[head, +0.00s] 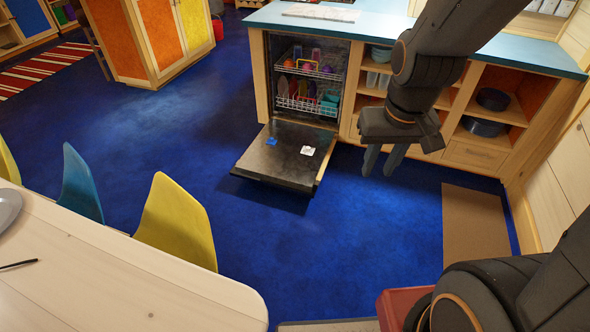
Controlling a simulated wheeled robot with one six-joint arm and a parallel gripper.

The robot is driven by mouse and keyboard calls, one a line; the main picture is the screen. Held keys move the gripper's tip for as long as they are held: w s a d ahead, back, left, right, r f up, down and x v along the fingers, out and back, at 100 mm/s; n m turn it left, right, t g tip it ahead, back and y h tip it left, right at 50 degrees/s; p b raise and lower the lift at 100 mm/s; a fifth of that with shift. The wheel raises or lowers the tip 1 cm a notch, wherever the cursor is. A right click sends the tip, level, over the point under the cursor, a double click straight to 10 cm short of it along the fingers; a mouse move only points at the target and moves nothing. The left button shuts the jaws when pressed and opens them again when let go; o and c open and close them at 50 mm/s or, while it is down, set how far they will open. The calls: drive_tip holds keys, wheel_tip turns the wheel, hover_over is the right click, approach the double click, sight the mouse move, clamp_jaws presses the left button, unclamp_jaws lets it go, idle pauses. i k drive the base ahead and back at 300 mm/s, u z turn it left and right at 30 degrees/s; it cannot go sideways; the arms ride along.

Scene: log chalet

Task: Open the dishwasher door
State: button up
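The dishwasher (336,62) is built into the wooden counter. Its door (272,168) is folded down, lying about level just above the blue floor. Two racks with dishes show inside, the upper (318,68) and the lower (305,103). A small blue item (271,142) and a white item (308,151) lie on the door's inner face. My gripper (378,168) points down to the right of the door, in front of the open shelves, apart from the door in the picture. Its two fingers show a gap between them, and nothing is seen in it.
Open shelves with bowls (381,54) and dark pots (483,127) stand right of the dishwasher. A pale table (100,270) with yellow (178,222) and blue (81,183) chairs is at the lower left. A brown mat (474,222) lies at right. Blue floor is clear around the door.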

sight(286, 165)
drive_tip(key=i, duration=1.4)
drive_tip(key=z, duration=0.55)
drive_tip(key=i, duration=0.5)
drive_tip(key=z, duration=0.05)
